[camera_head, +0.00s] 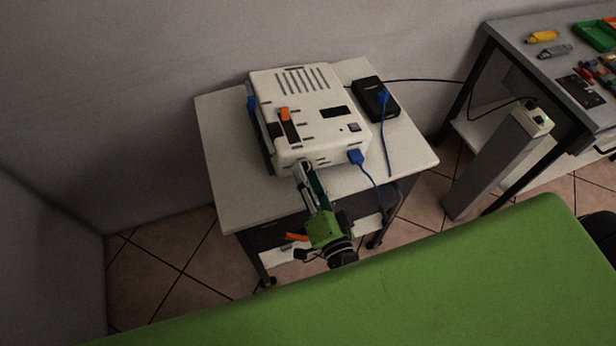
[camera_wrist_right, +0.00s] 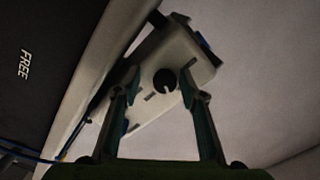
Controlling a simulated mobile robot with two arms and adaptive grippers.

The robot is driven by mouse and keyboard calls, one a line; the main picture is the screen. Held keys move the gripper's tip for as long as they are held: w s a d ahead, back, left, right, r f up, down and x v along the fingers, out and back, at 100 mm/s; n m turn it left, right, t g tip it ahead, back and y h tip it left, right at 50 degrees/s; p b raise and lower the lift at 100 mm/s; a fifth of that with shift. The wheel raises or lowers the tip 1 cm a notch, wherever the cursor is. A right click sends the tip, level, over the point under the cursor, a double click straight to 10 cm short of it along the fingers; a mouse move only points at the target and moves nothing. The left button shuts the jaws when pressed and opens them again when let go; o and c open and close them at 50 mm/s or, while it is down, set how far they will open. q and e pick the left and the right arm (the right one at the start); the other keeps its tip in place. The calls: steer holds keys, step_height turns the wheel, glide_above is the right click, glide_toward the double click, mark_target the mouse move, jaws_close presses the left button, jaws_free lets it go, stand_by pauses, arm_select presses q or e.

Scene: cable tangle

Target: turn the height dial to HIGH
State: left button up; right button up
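A white boxy device (camera_head: 305,105) sits on a small white table (camera_head: 225,150). In the right wrist view, a round black dial (camera_wrist_right: 165,81) with a light notch sits on a pale face of the device; I cannot read any setting beside it. My right gripper (camera_head: 302,172) is at the near side of the device in the head view. In the right wrist view its two fingers (camera_wrist_right: 160,78) are apart, with the dial between them; I cannot tell whether they touch it. The dial is hidden in the head view. My left gripper is not in view.
A black box (camera_head: 376,98) with a blue plug lies right of the device. A blue plug (camera_head: 356,157) and cable hang at the device's near right corner. A grey workbench (camera_head: 510,50) with tools stands at right. A dark surface marked FREE (camera_wrist_right: 40,70) is close at left.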

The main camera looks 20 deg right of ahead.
steer(key=s, duration=1.2)
steer(key=shift+d, duration=0.25)
